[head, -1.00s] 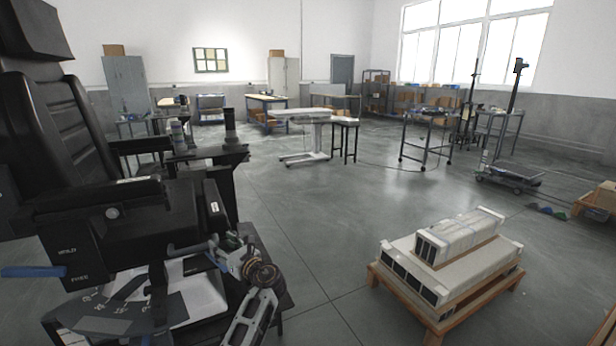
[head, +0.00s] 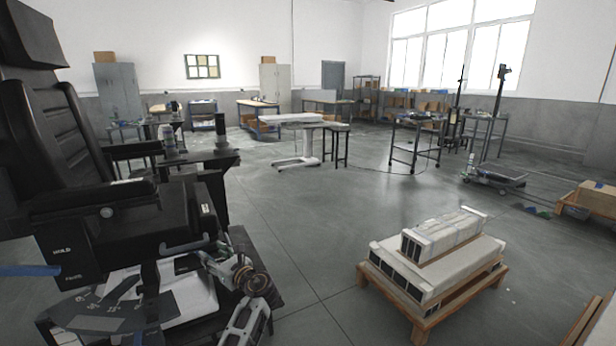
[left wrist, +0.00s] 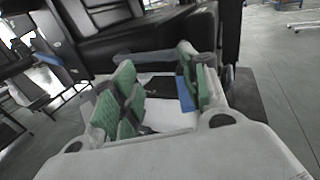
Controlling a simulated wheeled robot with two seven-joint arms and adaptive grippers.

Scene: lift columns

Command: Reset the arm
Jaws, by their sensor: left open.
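A black padded chair (head: 60,150) with armrests fills the left of the head view. Its side box (head: 70,255) reads HOLD and FREE, with a blue handle (head: 30,270) to the left. A grey-blue bar (head: 185,246) sticks out low on the chair's front; it also shows beyond the fingers in the left wrist view (left wrist: 150,58). My left gripper (head: 212,262) is beside this bar, low in the head view. In the left wrist view its green-padded fingers (left wrist: 156,75) are apart with nothing gripped between them. My right gripper is not visible.
A low wooden pallet (head: 425,325) with pale boxes stands on the floor to the right. Work tables (head: 300,118), cabinets (head: 122,90) and a wheeled cart (head: 415,135) stand farther back. The grey floor (head: 310,225) between chair and pallet is clear.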

